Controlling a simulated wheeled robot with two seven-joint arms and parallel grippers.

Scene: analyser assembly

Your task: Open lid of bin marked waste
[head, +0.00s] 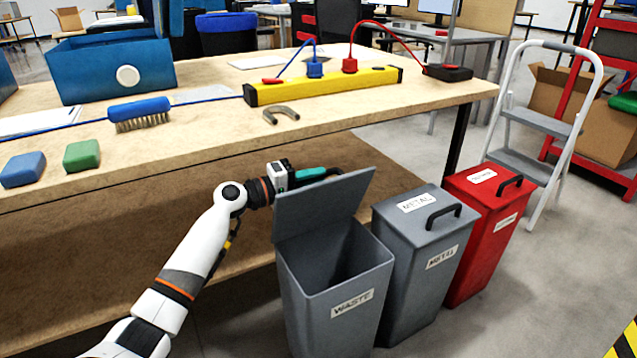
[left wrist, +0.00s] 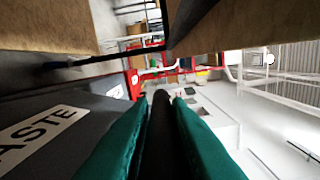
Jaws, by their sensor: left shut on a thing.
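The grey bin marked WASTE (head: 338,290) stands on the floor in front of the workbench. Its lid (head: 323,208) is raised and tilted up at the back, and the bin's dark inside shows. My left gripper (head: 318,174) is behind the raised lid, at its top edge. In the left wrist view its teal fingers (left wrist: 160,120) are closed on a dark bar, the lid handle (left wrist: 160,135). Part of the lid with its WASTE label (left wrist: 42,136) shows at the left there. My right gripper is not in view.
A grey metal bin (head: 425,255) and a red bin (head: 485,230), both with lids down, stand to the right. The workbench (head: 200,150) edge is close behind the lid. A step ladder (head: 540,125) stands farther right.

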